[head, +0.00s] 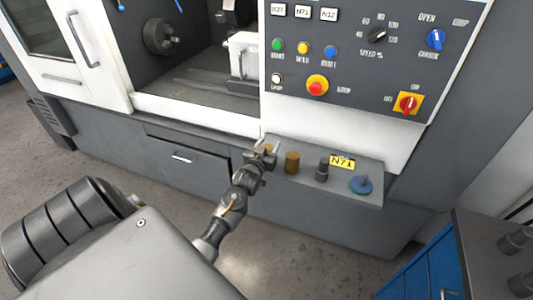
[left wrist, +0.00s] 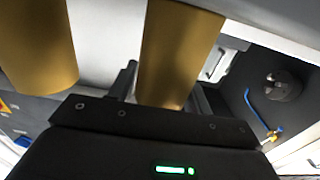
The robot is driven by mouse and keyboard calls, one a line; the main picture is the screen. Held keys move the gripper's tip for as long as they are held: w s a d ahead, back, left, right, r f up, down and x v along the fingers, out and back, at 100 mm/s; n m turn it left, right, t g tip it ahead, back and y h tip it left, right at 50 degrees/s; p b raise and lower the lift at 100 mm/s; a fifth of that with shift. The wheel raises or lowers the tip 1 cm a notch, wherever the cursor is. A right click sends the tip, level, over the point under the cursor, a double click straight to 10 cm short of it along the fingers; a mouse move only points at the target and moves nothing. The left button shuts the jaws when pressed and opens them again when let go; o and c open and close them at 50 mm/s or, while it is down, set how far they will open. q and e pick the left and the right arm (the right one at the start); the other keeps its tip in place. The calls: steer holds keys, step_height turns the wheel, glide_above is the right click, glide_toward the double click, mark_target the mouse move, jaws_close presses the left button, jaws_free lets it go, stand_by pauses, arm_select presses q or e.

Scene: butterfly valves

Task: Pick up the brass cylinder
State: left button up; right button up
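Two brass cylinders stand side by side on the grey ledge (head: 340,184) below the control panel. My left gripper (head: 265,148) is at the left one (head: 269,148), with its fingers on either side of it. The left wrist view shows this cylinder (left wrist: 176,50) between the two fingers, close to both; I cannot tell whether they press on it. The other brass cylinder (head: 292,162) stands just to the right, outside the fingers; in the left wrist view it is at the left (left wrist: 36,45). My right gripper is not in view.
Further right on the ledge are a dark cylinder (head: 322,170), a yellow N71 label (head: 342,162) and a blue-green knobbed part (head: 361,184). The control panel (head: 370,60) rises above. A blue cabinet (head: 430,272) with dark parts on top stands at the lower right.

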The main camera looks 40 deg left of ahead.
arm_select(q)
jaws_close()
steer(key=shift+a+r, duration=0.1)
steer(key=shift+r, duration=0.05)
steer(key=shift+r, duration=0.5)
step_height(320, 180, up, 2)
steer(key=shift+b, duration=0.6)
steer(key=s+d+r+b, duration=0.1)
steer(key=s+d+r, duration=0.7)
steer(key=s+r, duration=0.2)
steer(key=shift+s+d+b, duration=0.3)
steer(key=shift+s+d, duration=0.05)
steer(key=shift+s, duration=0.2)
